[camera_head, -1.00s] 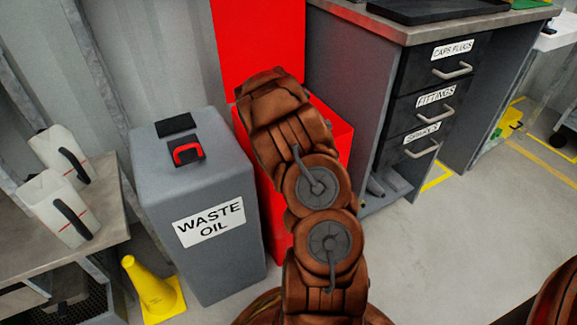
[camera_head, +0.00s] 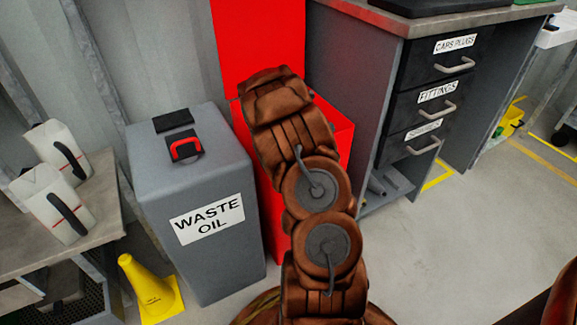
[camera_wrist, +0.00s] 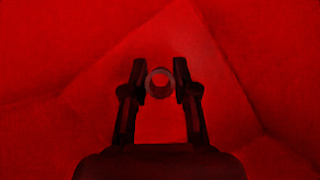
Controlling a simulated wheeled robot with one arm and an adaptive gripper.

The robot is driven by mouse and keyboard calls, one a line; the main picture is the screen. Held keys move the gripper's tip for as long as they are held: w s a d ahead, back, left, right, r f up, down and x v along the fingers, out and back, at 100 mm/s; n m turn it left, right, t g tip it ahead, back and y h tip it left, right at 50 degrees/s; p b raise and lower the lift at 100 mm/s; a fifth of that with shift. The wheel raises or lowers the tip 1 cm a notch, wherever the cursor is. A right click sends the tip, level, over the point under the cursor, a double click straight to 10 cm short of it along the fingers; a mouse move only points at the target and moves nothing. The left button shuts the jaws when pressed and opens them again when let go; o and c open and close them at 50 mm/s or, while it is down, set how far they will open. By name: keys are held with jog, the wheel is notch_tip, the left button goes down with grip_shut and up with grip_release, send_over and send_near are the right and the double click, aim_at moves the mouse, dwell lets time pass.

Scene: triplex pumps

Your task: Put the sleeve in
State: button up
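The sleeve (camera_wrist: 160,83) shows in the wrist view as a small greyish ring, seen roughly end on. Red surfaces of a red container (camera_wrist: 215,75) surround the gripper. In the head view the red container (camera_head: 338,130), with a tall red panel (camera_head: 258,40) at its back, stands behind my arm. My arm hides its opening, the gripper and the sleeve there.
A grey waste oil bin (camera_head: 195,255) stands left of the red container. A yellow cone (camera_head: 150,292) and a bench with white jugs (camera_head: 58,205) are further left. A drawer cabinet (camera_head: 430,95) stands to the right.

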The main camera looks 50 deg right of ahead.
jog(key=o, duration=0.4)
jog(key=shift+r, duration=0.1)
jog(key=shift+r+p, duration=0.8)
jog(key=shift+p, duration=0.4)
jog(key=p+v, duration=0.2)
jog(key=v, duration=0.9)
jog(key=shift+s+a+r, duration=0.15)
jog(key=shift+s+r, duration=0.05)
